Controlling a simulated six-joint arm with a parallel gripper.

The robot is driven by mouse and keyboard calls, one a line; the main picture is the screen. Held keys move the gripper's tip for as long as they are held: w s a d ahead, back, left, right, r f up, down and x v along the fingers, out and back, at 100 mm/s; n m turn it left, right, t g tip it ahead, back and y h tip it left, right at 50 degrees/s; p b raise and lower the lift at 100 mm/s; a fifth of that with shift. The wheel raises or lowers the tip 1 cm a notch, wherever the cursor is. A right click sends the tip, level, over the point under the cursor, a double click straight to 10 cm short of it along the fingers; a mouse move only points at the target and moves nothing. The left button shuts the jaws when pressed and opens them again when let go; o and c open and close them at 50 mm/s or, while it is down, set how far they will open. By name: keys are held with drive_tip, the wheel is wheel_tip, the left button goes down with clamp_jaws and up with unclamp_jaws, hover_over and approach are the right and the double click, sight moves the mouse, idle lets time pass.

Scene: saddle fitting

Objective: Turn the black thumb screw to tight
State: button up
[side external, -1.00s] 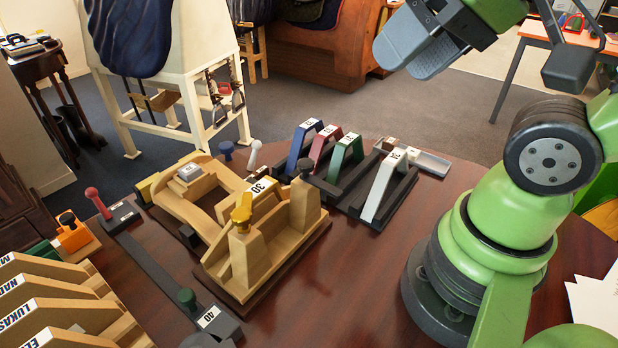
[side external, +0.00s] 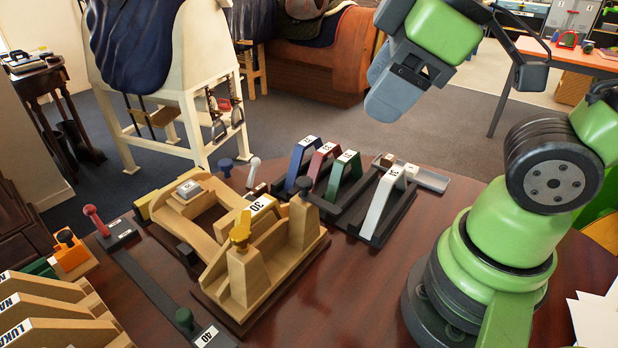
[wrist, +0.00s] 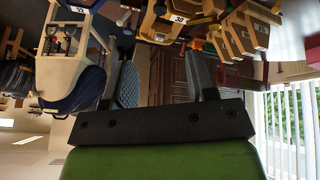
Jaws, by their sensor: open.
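A black thumb screw (side external: 305,185) stands on top of one wooden post of the saddle-tree fixture (side external: 265,262). A yellow thumb screw (side external: 240,232) tops the nearer post. Another black knob (side external: 66,238) sits on an orange block at far left. My gripper (side external: 392,88) hangs in the air above and to the right of the fixture, well apart from the black screw. In the wrist view its two dark fingers (wrist: 163,78) are spread with nothing between them. I cannot clearly make out the black screw in the wrist view.
Blue, red, green and white numbered arches (side external: 345,175) stand right of the fixture. A long dark bar (side external: 150,280) with red and green knobs lies at left. Wooden name-marked pieces (side external: 45,310) fill the front left corner. The tabletop (side external: 345,290) in front of the arches is clear.

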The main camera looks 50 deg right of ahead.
sight(305, 181)
drive_tip(key=w+f+n+h, duration=0.1)
drive_tip(key=w+f+n, duration=0.2)
drive_tip(key=n, duration=0.5)
drive_tip(key=w+a+f+n+g+h, duration=0.1)
drive_tip(key=w+f+n, duration=0.2)
drive_tip(key=f+n, duration=0.3)
drive_tip(key=w+a+f+n+h, duration=0.1)
drive_tip(key=w+f+n, duration=0.2)
drive_tip(key=n, duration=0.8)
wheel_tip(305, 181, down, 2)
drive_tip(key=shift+a+f, duration=0.1)
drive_tip(key=shift+a, duration=0.05)
drive_tip(key=shift+g, duration=0.3)
drive_tip(key=c, duration=0.9)
